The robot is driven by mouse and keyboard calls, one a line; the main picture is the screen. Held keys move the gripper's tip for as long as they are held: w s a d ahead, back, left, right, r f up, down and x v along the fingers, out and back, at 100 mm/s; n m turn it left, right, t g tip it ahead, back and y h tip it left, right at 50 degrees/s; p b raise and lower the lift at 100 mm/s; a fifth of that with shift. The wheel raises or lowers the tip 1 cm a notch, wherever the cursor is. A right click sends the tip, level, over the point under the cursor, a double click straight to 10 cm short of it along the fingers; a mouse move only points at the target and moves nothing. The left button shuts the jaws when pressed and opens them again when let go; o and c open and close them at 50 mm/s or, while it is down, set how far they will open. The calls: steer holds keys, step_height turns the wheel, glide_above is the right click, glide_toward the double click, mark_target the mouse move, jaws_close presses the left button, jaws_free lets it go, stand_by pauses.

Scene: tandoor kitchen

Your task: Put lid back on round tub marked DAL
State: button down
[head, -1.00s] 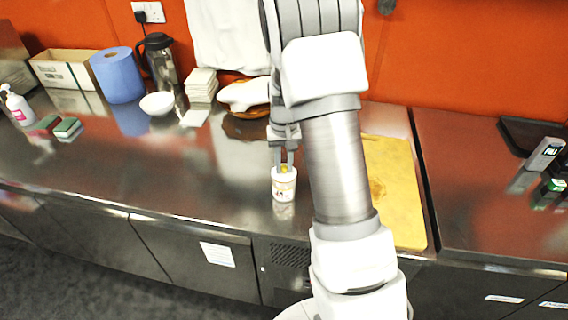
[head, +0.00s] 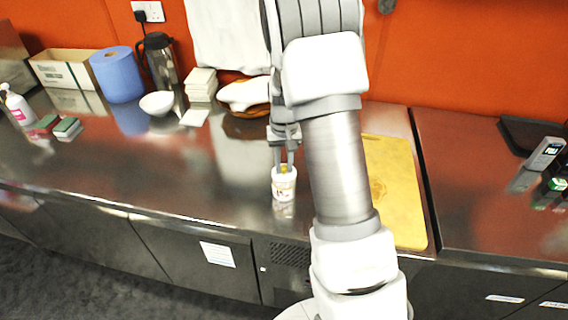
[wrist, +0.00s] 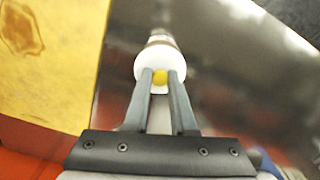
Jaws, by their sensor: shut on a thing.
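A small round white tub (head: 284,188) with printed markings stands upright on the steel counter, just left of my arm in the head view. The lettering is too small to read. A white lid (wrist: 149,62) with a yellow knob (wrist: 160,77) shows over the tub in the wrist view. My gripper (wrist: 160,76) points down over the tub, with its fingers shut on the yellow knob. The lid looks to be at the tub's top; I cannot tell whether it is fully seated. In the head view the fingers (head: 284,166) reach the tub's rim.
A yellow board (head: 398,195) lies right of the tub, partly behind my arm. A white bowl (head: 157,103), blue roll (head: 117,75), flask (head: 158,58) and stacked white items (head: 201,84) stand at the back left. The counter left of the tub is clear.

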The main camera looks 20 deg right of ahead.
stand_by(0.3)
steer(key=c, duration=0.7)
jaws_free()
steer(key=shift+o, duration=0.5)
steer(key=o, duration=0.4)
steer(key=shift+r+p, duration=2.3)
steer(key=shift+r, duration=1.15)
